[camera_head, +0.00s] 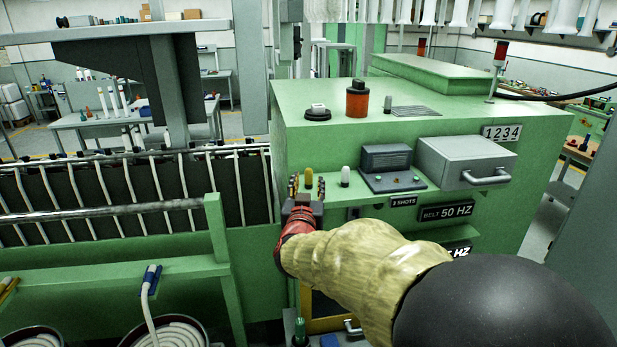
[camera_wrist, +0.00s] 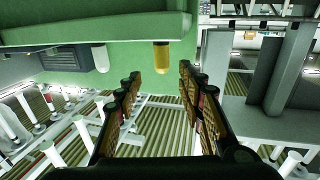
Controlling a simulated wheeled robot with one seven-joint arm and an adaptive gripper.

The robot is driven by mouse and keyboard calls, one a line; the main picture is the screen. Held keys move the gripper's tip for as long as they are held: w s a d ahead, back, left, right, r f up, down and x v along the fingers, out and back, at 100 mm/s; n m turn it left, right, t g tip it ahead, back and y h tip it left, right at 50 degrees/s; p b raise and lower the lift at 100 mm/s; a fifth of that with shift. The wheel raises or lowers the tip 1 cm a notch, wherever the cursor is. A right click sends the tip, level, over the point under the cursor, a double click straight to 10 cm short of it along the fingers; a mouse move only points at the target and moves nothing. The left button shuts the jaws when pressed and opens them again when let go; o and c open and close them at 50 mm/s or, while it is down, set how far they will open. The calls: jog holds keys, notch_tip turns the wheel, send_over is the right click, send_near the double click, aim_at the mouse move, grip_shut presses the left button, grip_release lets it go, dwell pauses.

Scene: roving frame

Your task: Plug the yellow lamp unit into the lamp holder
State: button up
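The yellow lamp unit (camera_head: 308,177) stands upright on the front ledge of the green machine, left of a similar white unit (camera_head: 345,176). My gripper (camera_head: 307,186) is open, with one finger on each side of the yellow unit in the head view. In the wrist view the picture is upside down: the yellow unit (camera_wrist: 162,57) shows just beyond and between the tips of my open gripper (camera_wrist: 159,74), with nothing held. A round black base with a white top (camera_head: 317,113) sits on the machine; I cannot tell whether it is the lamp holder.
An orange-red cylinder (camera_head: 357,99) stands on the machine's top. A dark grey box (camera_head: 386,160) and a grey drawer-like case (camera_head: 467,161) sit right of the lamp units. A barred conveyor (camera_head: 130,195) lies to the left. Below the ledge are green rails and bins.

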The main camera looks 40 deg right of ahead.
aim_at(308, 175)
jog(key=shift+f+p+x, duration=0.1)
jog(key=shift+p+x, duration=0.25)
jog(key=shift+x, duration=1.4)
jog(key=shift+f+p+x, duration=0.15)
jog(key=shift+p+x, duration=0.15)
jog(key=shift+x, duration=1.4)
jog(key=shift+w+a, duration=0.1)
jog(key=c, duration=0.4)
grip_shut()
